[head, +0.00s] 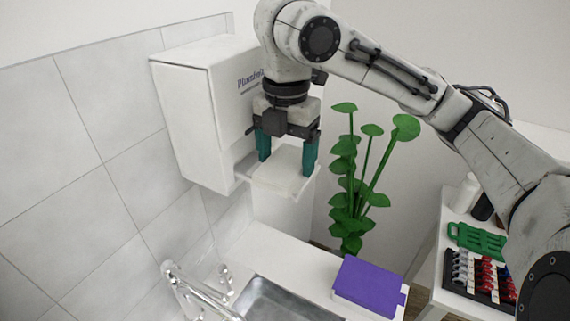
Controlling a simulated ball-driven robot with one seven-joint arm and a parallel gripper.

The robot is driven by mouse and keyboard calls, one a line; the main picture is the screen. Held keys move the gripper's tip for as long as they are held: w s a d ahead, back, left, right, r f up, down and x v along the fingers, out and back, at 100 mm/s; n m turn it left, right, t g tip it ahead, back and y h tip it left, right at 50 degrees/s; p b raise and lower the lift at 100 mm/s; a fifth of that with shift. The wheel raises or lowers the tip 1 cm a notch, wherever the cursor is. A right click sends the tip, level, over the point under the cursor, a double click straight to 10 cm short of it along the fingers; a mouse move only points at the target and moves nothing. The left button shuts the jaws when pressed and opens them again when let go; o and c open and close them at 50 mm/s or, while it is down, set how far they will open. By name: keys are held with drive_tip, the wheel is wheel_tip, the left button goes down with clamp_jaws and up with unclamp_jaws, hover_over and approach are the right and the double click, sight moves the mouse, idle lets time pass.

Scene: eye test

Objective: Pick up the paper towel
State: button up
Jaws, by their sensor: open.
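A white paper towel dispenser (188,115) with blue lettering hangs on the tiled wall. A flat white sheet, which looks like the paper towel (284,174), sticks out at the dispenser's lower front. My gripper (287,160) points down over this sheet with its two teal fingers apart. The fingers stand near the sheet's left and right sides, with nothing visible held between them. I cannot tell whether the fingertips touch the sheet.
Below are a metal sink (285,300) with a faucet (192,290) and a purple-topped box (369,286) on the white counter. A green plant (352,190) stands right of the gripper. At the right, a shelf holds a green tray (478,241) and a dark rack (480,278) of small items.

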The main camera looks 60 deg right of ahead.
drive_tip(key=shift+f, duration=0.25)
drive_tip(key=shift+c, duration=0.5)
drive_tip(key=c, duration=0.6)
drive_tip(key=shift+r, duration=0.1)
